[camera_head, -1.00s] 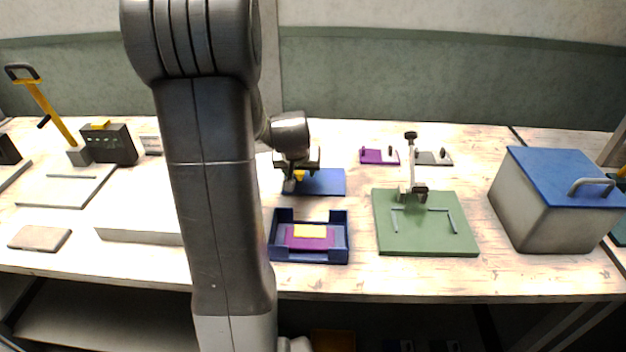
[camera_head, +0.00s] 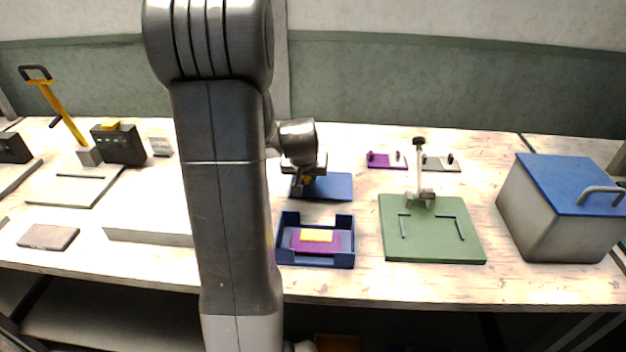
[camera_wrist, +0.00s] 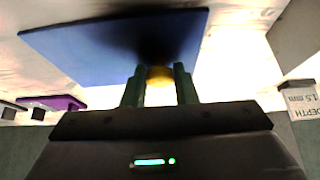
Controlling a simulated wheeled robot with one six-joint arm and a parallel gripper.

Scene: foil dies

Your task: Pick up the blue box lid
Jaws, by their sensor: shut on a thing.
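The blue box lid (camera_head: 336,188) is a flat blue panel behind the open blue box (camera_head: 284,257). In the wrist view the lid (camera_wrist: 85,48) fills the upper left, with a round yellow knob (camera_wrist: 160,76) at its near edge. My gripper (camera_head: 308,184) is at the lid's left part. In the wrist view the green fingers of my gripper (camera_wrist: 159,72) stand on either side of the knob and are shut on it. I cannot tell whether the lid is clear of the table. The box holds a purple piece (camera_head: 301,246) and a yellow piece (camera_head: 317,235).
A green board (camera_head: 432,235) with a small clamp-like stand is to the right. A grey box (camera_head: 545,222) with a blue handled top stands at far right. Small purple (camera_head: 385,164) and grey plates lie behind. A pale slab (camera_head: 150,230) is at left.

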